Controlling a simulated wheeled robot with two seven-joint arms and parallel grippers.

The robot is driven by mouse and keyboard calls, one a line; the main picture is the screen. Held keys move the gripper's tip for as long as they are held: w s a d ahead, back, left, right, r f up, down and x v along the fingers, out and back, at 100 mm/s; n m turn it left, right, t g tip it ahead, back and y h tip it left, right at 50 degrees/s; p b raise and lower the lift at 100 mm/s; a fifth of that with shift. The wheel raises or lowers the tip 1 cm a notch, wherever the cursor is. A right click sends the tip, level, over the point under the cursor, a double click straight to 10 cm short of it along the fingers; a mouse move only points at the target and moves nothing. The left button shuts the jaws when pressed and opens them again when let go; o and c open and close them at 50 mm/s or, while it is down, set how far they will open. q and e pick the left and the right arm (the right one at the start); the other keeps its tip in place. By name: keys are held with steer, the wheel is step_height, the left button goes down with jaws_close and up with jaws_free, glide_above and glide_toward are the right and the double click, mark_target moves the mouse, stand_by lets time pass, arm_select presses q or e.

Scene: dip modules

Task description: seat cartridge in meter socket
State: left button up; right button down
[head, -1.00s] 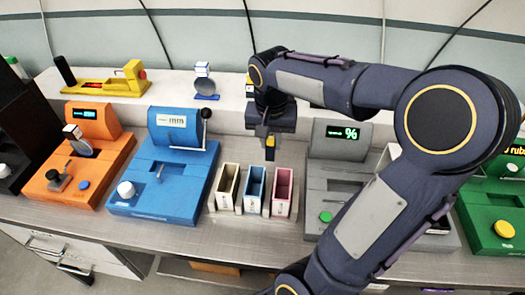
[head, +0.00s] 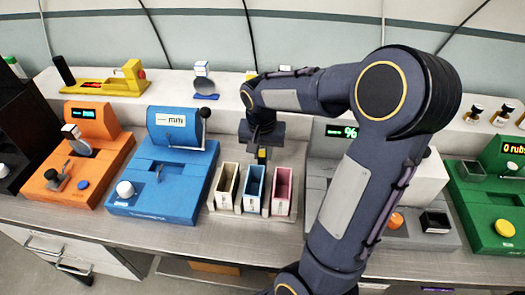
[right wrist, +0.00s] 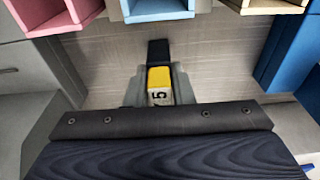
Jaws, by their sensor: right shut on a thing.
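My right gripper (head: 262,152) is shut on a small cartridge (right wrist: 159,84) above the bench, just behind the bins. In the right wrist view the cartridge has a yellow part, a pale face with a dark mark, and a black end beyond it. Both fingers flank it. A blue meter (head: 160,195) with an "mm" label and a slotted top stands to the left of the gripper. A grey meter (head: 313,190) with a green "%" display stands to the right, partly hidden by my arm. I cannot tell which meter's socket is meant. My left gripper is not in view.
Cream (head: 226,187), blue (head: 254,189) and pink (head: 281,191) open bins stand in front of the gripper. An orange device (head: 60,190) is at the left and a green one (head: 490,205) at the right. A raised shelf runs behind.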

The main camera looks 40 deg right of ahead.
steer(key=c, duration=1.3)
jaws_free()
steer(key=shift+o, duration=0.2)
